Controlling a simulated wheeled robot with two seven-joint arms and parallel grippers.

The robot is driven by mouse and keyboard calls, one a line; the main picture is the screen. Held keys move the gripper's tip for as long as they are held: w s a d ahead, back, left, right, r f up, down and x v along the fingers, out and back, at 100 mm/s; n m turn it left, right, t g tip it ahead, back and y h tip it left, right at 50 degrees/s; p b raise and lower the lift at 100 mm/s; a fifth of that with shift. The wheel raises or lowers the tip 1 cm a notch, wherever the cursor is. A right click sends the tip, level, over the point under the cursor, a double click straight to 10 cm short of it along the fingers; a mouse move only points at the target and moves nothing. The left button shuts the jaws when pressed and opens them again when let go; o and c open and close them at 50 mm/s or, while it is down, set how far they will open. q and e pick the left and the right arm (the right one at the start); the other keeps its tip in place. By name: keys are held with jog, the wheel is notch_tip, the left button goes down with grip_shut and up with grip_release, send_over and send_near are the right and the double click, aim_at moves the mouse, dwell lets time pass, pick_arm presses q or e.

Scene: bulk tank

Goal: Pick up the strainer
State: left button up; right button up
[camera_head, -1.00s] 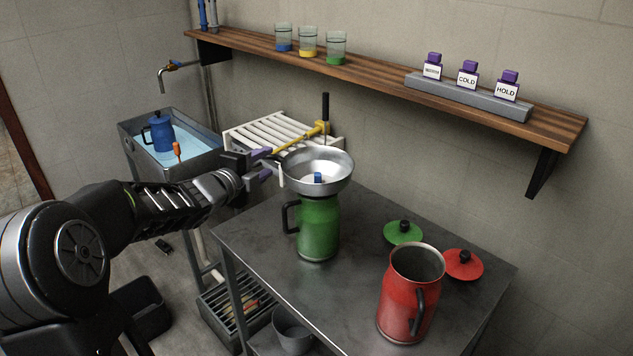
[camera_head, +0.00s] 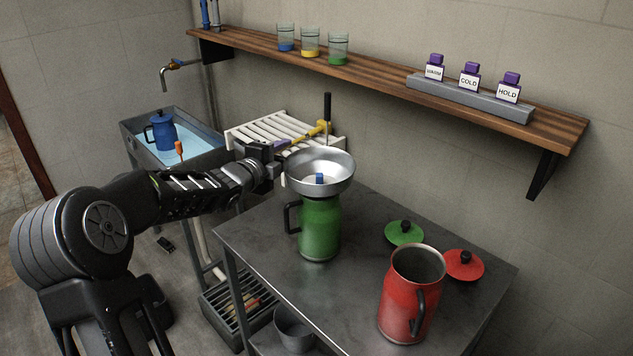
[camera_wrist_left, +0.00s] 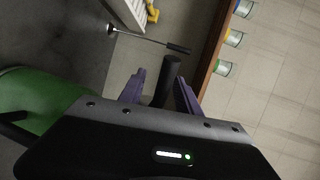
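The strainer (camera_head: 320,172) is a wide silver bowl sitting in the mouth of the green can (camera_head: 319,232) on the metal table, with a small blue piece at its centre. My left gripper (camera_head: 282,147) is at the bowl's left back rim. In the left wrist view its purple fingers (camera_wrist_left: 160,76) are apart, on either side of a dark round bar (camera_wrist_left: 171,76) that looks like the strainer's handle. A gap shows beside the bar. The bowl is hidden from the wrist camera. My right gripper is not in view.
A red can (camera_head: 408,295) stands at the right front, with green (camera_head: 404,233) and red (camera_head: 464,265) lids behind it. A white slatted rack (camera_head: 262,135) is behind my left gripper. The wooden shelf (camera_head: 380,82) runs along the wall above. The table's front left is clear.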

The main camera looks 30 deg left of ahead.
pick_arm(q)
jog(key=shift+c, duration=0.6)
grip_shut()
dwell(1.2)
